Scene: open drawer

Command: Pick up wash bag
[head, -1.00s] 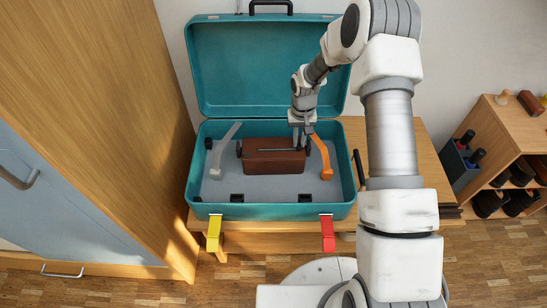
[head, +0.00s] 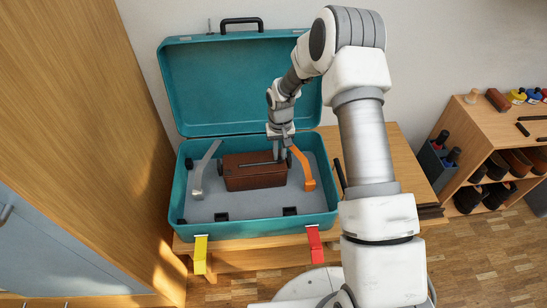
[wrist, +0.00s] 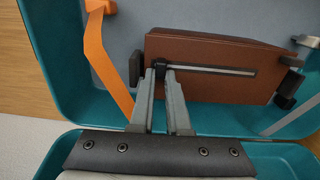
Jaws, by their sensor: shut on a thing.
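My gripper (head: 281,155) points down at the bag's right end, seen from the head. In the wrist view my gripper (wrist: 164,74) has its fingers close together at the dark knob by one end of the strip on the bag (wrist: 205,85). It is shut on the bag. I cannot tell whether the bag is clear of the suitcase floor.
The raised lid (head: 240,85) stands behind the bag. The orange strap (head: 307,172) is close beside my gripper, and the grey strap (head: 203,168) lies left. A wooden cabinet (head: 75,120) is at the left. A shelf (head: 490,135) with shoes stands at the right.

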